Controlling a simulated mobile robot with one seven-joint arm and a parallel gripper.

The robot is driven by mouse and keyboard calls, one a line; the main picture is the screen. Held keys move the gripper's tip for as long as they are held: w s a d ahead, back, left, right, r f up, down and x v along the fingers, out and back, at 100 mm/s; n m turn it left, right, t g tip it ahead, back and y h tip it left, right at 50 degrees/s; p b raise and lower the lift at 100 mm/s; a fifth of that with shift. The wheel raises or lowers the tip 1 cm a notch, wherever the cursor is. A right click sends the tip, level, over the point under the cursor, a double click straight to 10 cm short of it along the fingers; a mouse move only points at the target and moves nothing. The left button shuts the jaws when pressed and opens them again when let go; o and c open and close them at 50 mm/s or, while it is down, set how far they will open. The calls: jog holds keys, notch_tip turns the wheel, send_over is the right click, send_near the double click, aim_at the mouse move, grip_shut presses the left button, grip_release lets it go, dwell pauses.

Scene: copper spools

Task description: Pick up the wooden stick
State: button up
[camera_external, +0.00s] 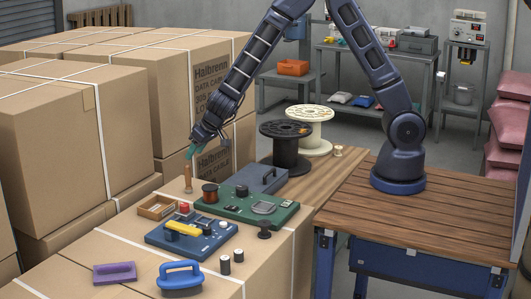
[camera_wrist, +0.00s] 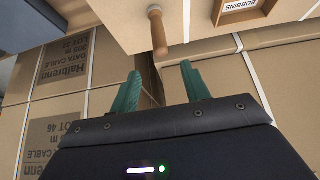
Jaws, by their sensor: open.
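The wooden stick (camera_external: 188,179) is a thin brown rod standing upright near the back edge of the cardboard box top. In the wrist view the wooden stick (camera_wrist: 158,33) shows at the top middle, with a paler round end. My gripper (camera_external: 191,152) is just above the stick in the external view. In the wrist view its two teal fingers (camera_wrist: 160,70) are spread apart with nothing between them. The stick lies beyond the fingertips, roughly in line with the gap. I cannot tell for sure whether a finger touches it.
A wooden tray (camera_external: 145,209) labelled BOBBINS sits just in front of the stick. Tall cartons (camera_external: 120,95) stand close behind and left.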

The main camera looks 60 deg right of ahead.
aim_at(189, 166)
jog(key=x, duration=0.9)
jog(key=shift+s+a+f, duration=0.1)
jog(key=shift+s+f, duration=0.2)
jog(key=shift+w+f, duration=0.4)
jog(key=shift+f, duration=0.15)
grip_shut()
